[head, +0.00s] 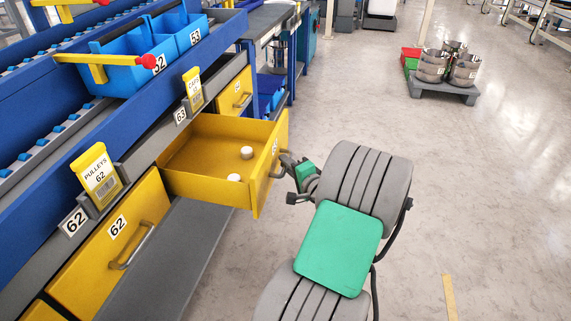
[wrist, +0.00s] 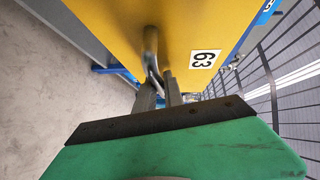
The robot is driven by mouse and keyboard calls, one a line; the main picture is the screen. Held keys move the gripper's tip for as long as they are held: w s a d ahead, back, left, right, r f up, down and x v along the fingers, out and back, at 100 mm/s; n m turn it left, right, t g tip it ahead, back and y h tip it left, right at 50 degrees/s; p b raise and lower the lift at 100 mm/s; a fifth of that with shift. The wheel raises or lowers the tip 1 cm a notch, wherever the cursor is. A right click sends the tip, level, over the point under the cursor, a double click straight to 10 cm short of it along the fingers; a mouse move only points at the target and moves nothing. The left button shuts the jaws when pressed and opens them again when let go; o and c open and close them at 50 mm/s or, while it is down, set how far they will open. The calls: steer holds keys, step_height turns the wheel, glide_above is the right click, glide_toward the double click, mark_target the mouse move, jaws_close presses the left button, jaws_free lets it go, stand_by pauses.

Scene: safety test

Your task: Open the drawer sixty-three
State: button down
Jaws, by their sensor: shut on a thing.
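The yellow drawer sixty-three (head: 205,182) stands pulled out from the blue workbench in the head view, with two small white round parts (head: 246,152) inside. Its front, with the white label 63 (wrist: 205,59), fills the top of the wrist view. My gripper (head: 286,170) is at the outer face of the drawer front. In the wrist view my gripper (wrist: 160,84) is shut on the grey metal handle (wrist: 150,45) of this drawer. Part of the handle is hidden by the fingers.
The closed yellow drawer 62 (head: 90,255) is at lower left, and another yellow drawer (head: 234,92) is beyond the open one. Blue bins (head: 125,72) sit above. A grey pallet with metal pots (head: 443,90) stands far right.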

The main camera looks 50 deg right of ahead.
steer(key=c, duration=1.7)
jaws_free()
steer(key=p+v, duration=0.2)
steer(key=v, duration=0.6)
steer(key=shift+w, duration=0.1)
